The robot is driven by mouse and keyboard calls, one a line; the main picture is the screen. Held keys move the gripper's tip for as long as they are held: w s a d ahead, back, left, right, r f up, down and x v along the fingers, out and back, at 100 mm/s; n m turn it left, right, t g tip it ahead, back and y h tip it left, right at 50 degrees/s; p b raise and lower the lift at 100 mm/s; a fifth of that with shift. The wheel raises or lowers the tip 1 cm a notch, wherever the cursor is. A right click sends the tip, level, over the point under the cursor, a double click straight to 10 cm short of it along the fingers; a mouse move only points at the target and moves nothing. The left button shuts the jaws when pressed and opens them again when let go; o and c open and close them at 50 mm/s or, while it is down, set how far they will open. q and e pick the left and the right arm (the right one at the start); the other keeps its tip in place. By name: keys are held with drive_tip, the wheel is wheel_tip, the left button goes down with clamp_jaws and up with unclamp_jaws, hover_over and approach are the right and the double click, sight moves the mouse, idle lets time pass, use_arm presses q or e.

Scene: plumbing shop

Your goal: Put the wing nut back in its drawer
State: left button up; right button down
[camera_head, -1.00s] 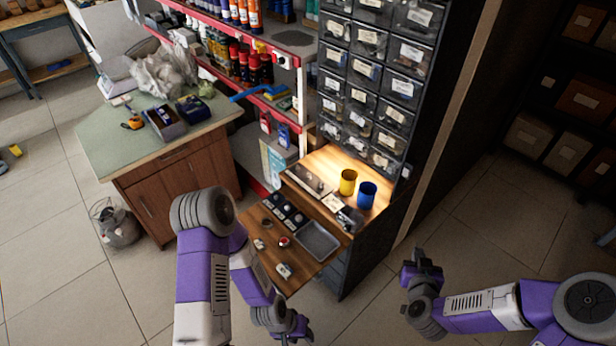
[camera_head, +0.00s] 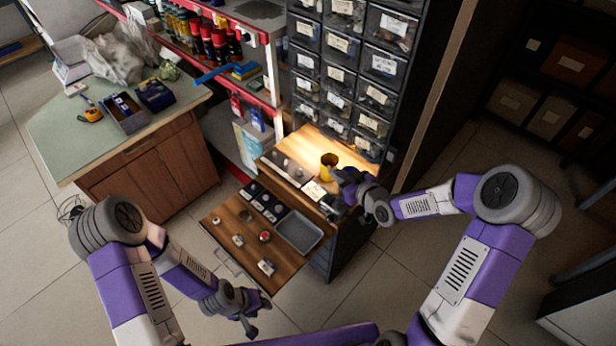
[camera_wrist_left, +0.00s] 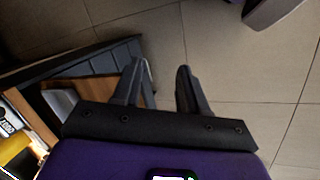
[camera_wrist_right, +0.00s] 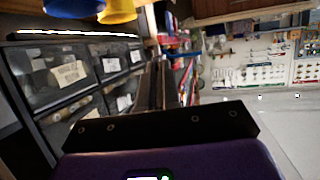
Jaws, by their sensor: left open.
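I cannot make out the wing nut in any view. The cabinet of labelled clear-front drawers (camera_head: 340,75) stands behind the lit wooden worktop (camera_head: 296,150); drawers also show close up in the right wrist view (camera_wrist_right: 62,75). No drawer in it looks pulled out. My right gripper (camera_head: 345,178) is over the right part of the worktop, in front of the yellow cup. In its wrist view the fingers (camera_wrist_right: 160,85) are close together, and nothing shows between them. My left gripper (camera_head: 250,318) is open and empty, low beyond the front edge of the pull-out board (camera_head: 225,262).
The yellow cup (camera_head: 328,166) stands on the worktop; the blue cup (camera_wrist_right: 75,8) shows in the right wrist view. The board carries a grey tray (camera_head: 300,232), several dark bins (camera_head: 262,200) and small loose parts (camera_head: 266,267). A green-topped cabinet (camera_head: 75,140) stands left.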

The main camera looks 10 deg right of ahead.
sight(357, 207)
drive_tip(key=d+f+n+y+b, duration=0.1)
drive_tip(key=d+f, duration=0.1)
drive_tip(key=f, duration=0.3)
drive_tip(key=s+d+f+g+y+b, duration=0.1)
drive_tip(key=d+f, duration=0.1)
drive_tip(key=f, duration=0.3)
drive_tip(key=d+f+n+b, duration=0.1)
drive_tip(key=d+f+b, duration=0.1)
drive_tip(key=f, duration=0.4)
drive_tip(key=shift+s+d+f+n+g+y, duration=0.1)
drive_tip(key=shift+s+d+n+g+y, duration=0.1)
drive_tip(key=shift+d+n+g+y, duration=0.25)
drive_tip(key=shift+d, duration=0.1)
drive_tip(key=shift+f, duration=0.15)
drive_tip(key=c, duration=1.8)
unclamp_jaws()
drive_tip(key=shift+f, duration=0.1)
drive_tip(key=o, duration=0.4)
drive_tip(key=shift+o, duration=0.2)
